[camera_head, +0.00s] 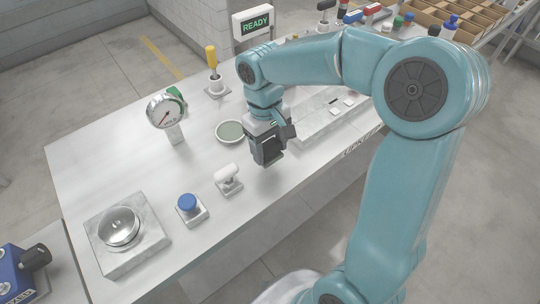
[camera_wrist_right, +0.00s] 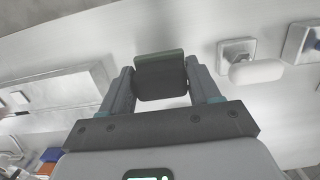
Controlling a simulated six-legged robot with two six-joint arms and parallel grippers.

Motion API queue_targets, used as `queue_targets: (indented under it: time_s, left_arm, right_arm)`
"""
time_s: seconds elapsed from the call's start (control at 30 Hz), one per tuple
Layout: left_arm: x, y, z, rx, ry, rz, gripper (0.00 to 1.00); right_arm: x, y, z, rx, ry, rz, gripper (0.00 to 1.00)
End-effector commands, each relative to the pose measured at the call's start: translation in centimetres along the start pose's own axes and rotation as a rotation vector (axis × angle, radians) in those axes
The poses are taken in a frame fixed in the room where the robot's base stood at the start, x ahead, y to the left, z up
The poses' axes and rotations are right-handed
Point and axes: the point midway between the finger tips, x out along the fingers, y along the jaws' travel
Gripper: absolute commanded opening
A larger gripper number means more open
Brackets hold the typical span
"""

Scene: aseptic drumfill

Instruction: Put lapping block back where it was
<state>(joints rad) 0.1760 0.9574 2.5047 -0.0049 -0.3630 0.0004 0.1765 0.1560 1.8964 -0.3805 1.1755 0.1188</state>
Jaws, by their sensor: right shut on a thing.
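The lapping block (camera_wrist_right: 160,77) is a dark grey block with a greenish edge strip, seen between my right fingers in the right wrist view. My right gripper (camera_head: 268,154) is shut on it and holds it over the front part of the white bench, right of the white-handled piece. How far it is above the bench is hard to tell. A round dish (camera_head: 230,131) with a grey-green inside lies just left of and behind the gripper. My left gripper is not in view.
A white-handled piece (camera_head: 228,178), a blue knob on a base (camera_head: 189,206) and a steel dome on a plate (camera_head: 120,228) stand along the front left. A dial gauge (camera_head: 167,111) and yellow-handled tool (camera_head: 212,66) stand behind. A raised pale block (camera_head: 322,118) lies right of the gripper.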

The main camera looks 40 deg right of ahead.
Motion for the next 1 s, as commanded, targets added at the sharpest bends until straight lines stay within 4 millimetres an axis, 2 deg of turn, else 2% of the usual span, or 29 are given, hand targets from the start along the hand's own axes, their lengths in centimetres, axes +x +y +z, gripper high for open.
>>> queue_targets:
  time_s: [0.1, 0.2, 0.6, 0.63, 0.7, 1.0]
  left_arm:
    - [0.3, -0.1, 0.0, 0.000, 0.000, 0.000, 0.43]
    - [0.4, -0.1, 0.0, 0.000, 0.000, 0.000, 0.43]
    - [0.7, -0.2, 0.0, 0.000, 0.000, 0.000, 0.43]
    - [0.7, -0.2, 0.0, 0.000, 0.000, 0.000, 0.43]
    - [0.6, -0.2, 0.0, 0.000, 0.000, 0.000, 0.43]
    - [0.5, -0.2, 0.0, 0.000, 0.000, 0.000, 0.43]
  right_arm:
    - [2.2, 0.1, -0.2, 0.002, -0.005, -0.001, 0.29]
    - [3.3, 0.1, -0.3, 0.001, -0.004, -0.001, 0.29]
    - [3.9, 0.1, -0.4, 0.001, -0.002, 0.000, 0.29]
    - [3.9, 0.1, -0.4, 0.001, -0.002, 0.000, 0.65]
    - [3.8, 0.1, -0.4, 0.000, -0.002, 0.000, 0.87]
    - [3.6, 0.1, -0.4, 0.000, -0.002, 0.000, 0.87]
